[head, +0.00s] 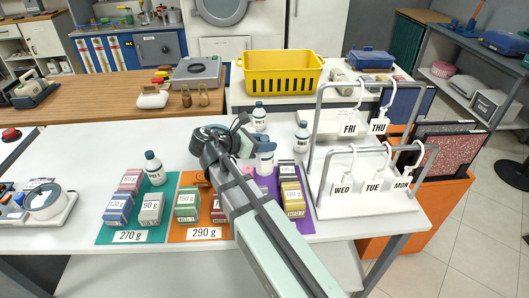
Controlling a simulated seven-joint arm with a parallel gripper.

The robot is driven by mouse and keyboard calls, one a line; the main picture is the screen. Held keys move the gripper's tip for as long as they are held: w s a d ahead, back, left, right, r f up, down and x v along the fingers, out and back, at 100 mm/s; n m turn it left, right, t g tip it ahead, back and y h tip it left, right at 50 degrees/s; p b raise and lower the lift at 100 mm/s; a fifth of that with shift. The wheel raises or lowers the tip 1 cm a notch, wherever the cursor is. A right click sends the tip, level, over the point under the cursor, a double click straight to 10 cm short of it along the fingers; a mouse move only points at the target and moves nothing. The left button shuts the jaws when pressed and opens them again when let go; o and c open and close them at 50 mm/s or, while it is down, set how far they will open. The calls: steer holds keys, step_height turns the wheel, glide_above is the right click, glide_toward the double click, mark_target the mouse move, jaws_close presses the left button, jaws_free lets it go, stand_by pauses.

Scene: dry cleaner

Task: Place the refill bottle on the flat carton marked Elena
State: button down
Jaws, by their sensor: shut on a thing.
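My arm reaches in from the lower right, and my gripper (250,147) is over the right-middle part of the white table. It is shut on a white bottle (265,160), which looks upright over or beside the purple mat; I cannot tell whether its base touches anything. Other white bottles with dark caps stand at the left (154,170), behind my gripper (259,117) and to its right (301,138). Several small labelled boxes sit on the mats. I cannot make out the name Elena on any carton, and my arm hides part of the mats.
A green mat (103,236) marked 270 g and an orange mat (176,233) marked 290 g lie at the front, beside the purple mat (304,225). A grey rack (330,205) with day tags stands right. A yellow basket (280,68) is behind.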

steer(key=shift+r, duration=1.6)
step_height(320, 180, up, 9)
steer(key=w+d, duration=2.6)
steer(key=w, duration=0.4)
step_height(320, 180, down, 15)
steer(key=shift+d, duration=0.15)
steer(key=shift+f, duration=0.1)
steer(key=c, duration=0.7)
jaws_free()
steer(key=shift+c, duration=0.2)
